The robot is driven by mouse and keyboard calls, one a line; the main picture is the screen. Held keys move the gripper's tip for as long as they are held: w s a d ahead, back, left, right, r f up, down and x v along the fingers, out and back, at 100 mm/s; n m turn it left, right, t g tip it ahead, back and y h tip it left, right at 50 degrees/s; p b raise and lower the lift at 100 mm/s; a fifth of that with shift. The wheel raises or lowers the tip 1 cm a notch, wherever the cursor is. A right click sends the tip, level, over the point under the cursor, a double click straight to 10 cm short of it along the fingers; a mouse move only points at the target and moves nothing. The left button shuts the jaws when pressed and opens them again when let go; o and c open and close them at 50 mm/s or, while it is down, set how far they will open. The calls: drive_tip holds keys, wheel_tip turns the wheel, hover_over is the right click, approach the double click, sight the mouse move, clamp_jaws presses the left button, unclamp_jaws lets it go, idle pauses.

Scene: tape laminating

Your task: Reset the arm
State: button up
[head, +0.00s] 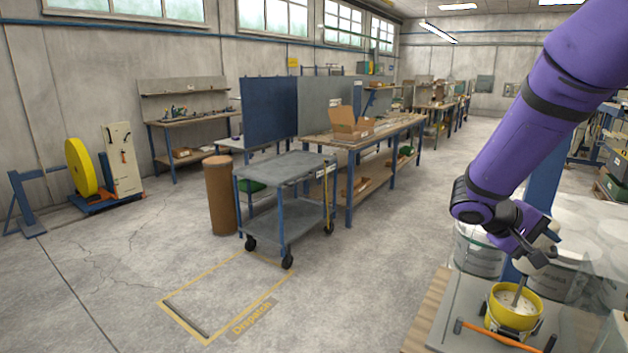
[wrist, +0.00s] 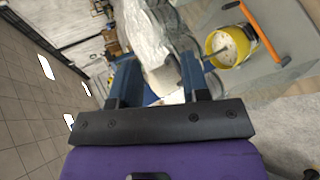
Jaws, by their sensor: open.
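My purple arm reaches in from the upper right of the head view, and my gripper (head: 540,243) hangs at its lower end with dark fingers. In the wrist view my gripper (wrist: 158,80) has its two fingers apart, with nothing between them. A yellow pot (head: 514,306) with pale contents and a stick in it stands on a grey board below my gripper. The yellow pot also shows in the wrist view (wrist: 228,47), to the right of the fingers and apart from them.
An orange-handled tool (head: 500,338) lies in front of the pot. White buckets (head: 478,256) stand behind the bench. A grey cart (head: 285,170) stands near a long wooden workbench (head: 375,132). The floor at the left and middle is open, with a yellow-marked Dispatch area (head: 215,300).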

drive_tip(key=s+a+r+t+y, duration=0.3)
drive_tip(key=s+a+r+y, duration=0.2)
drive_tip(key=s, duration=0.4)
drive_tip(key=s+a+r+t+y, duration=0.4)
drive_tip(key=s+a+r+y, duration=0.2)
drive_tip(key=s+a, duration=0.3)
drive_tip(key=shift+s+a+r+y, duration=0.3)
drive_tip(key=shift+s+a+r, duration=0.05)
drive_tip(key=shift+a+r, duration=0.45)
drive_tip(key=shift+s, duration=0.1)
